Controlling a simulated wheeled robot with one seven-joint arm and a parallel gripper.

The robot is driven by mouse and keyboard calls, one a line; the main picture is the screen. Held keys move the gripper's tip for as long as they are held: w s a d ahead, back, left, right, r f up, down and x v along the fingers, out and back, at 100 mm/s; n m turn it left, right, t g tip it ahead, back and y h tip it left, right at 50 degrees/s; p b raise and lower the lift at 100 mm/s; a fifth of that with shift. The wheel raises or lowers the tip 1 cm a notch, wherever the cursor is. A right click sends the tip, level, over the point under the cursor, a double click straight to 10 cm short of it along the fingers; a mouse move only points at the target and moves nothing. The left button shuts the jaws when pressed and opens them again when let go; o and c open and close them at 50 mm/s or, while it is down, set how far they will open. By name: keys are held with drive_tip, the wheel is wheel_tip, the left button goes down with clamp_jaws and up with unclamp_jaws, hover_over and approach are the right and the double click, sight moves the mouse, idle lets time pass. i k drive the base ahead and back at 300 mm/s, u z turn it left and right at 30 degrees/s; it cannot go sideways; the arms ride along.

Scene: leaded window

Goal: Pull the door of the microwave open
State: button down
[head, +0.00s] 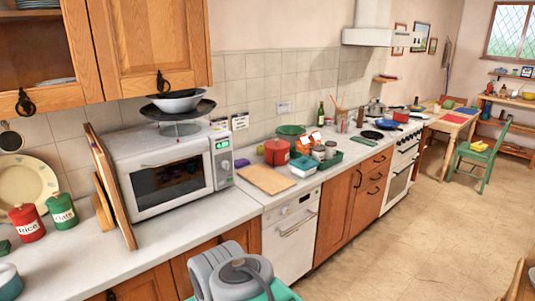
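The white microwave (155,139) stands on the left counter, its front turned toward the lower right. Its door (142,213) looks shut, with a dark window (165,187) and a thin bar along the upper part. The control panel (223,172), with a small green display, is at the right of the door. Grey links of my arm show at the bottom, in front of the counter and below the microwave. No gripper fingers show in this view.
Boards (110,190) lean against the microwave's left side. A scale with a bowl (180,101) sits on top. A wooden cutting board (263,178) and a red pot (277,152) stand to the right. The counter before the microwave is mostly clear. Open floor (430,225) lies right.

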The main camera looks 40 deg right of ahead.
sight(159, 189)
drive_tip(key=z, duration=0.8)
drive_tip(key=i, duration=1.1)
drive_tip(key=u, duration=0.5)
